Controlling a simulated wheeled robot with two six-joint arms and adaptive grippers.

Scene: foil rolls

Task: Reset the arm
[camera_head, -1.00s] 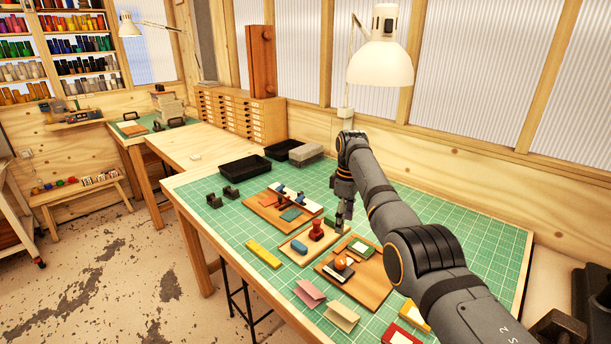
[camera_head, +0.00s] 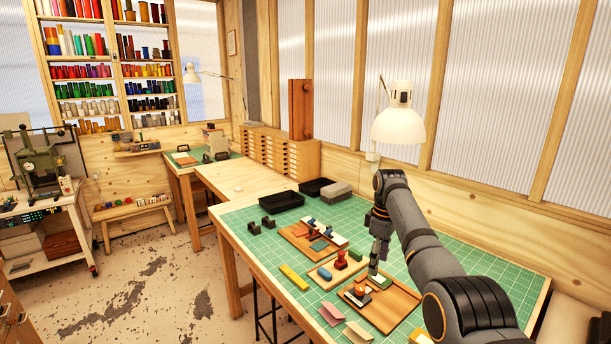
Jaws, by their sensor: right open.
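My right arm comes in from the lower right of the head view. Its gripper (camera_head: 374,268) points down, open, above the wooden boards on the green-mat table (camera_head: 470,240). The gripper is small here, and I see nothing held in it. A red stamp (camera_head: 341,260) stands on the middle board, just left of the gripper. An orange-topped stamp (camera_head: 361,292) is on the nearer board (camera_head: 398,303), below the gripper. My left gripper does not show.
Black trays (camera_head: 281,201) lie at the table's back left. A white lamp (camera_head: 398,125) rises behind my arm. A yellow block (camera_head: 294,277) and pink and cream folded cards (camera_head: 331,314) lie near the front edge. Green mat at right is mostly clear.

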